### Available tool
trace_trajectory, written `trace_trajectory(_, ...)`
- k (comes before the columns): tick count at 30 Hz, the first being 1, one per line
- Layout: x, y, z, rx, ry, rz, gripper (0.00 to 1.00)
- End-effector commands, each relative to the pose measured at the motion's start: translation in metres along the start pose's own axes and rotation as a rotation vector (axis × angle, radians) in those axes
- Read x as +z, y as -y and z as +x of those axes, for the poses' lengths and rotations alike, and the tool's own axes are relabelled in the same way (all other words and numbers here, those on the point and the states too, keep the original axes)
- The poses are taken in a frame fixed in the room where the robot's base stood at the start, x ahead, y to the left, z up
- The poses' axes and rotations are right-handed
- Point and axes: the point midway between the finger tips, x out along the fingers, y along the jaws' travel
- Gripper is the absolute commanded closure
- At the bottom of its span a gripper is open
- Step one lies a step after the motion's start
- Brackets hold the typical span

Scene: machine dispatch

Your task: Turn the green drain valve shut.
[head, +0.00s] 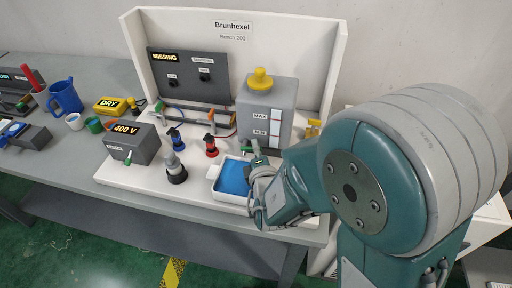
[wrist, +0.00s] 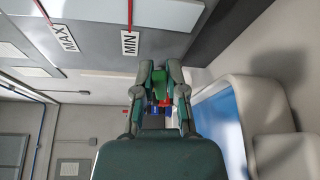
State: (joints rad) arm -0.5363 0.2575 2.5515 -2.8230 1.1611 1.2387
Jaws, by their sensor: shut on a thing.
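The green drain valve (wrist: 160,88) shows between my fingertips in the wrist view. In the head view its green handle (head: 250,146) shows at the foot of the grey tank (head: 266,105), just above the blue-filled tray (head: 232,178). My gripper (wrist: 159,74) is shut on the green handle, one finger on each side. In the head view my gripper (head: 257,168) is partly hidden by my own arm. The handle's exact angle is hard to tell.
The tank has a yellow cap (head: 260,79) and MAX and MIN labels. The white tray wall (wrist: 262,100) is close on the right in the wrist view. A red connector (head: 210,146), a blue one (head: 176,137) and a grey-black plug (head: 176,168) stand left of the tray.

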Motion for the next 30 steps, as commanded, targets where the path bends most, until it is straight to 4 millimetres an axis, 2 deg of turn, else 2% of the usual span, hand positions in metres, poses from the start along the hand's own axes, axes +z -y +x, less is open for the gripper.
trace_trajectory(5,0.000,0.003,-0.001,-0.010,0.000,-0.003,1.00)
trace_trajectory(6,0.001,0.003,-0.001,-0.011,0.000,-0.003,0.75)
trace_trajectory(8,0.001,0.003,-0.001,-0.010,0.000,-0.003,0.49)
trace_trajectory(20,0.001,-0.001,-0.001,-0.003,0.001,-0.001,0.49)
trace_trajectory(25,0.004,-0.017,-0.002,0.002,0.002,0.000,0.49)
trace_trajectory(30,0.010,-0.042,-0.004,0.002,0.002,0.000,0.49)
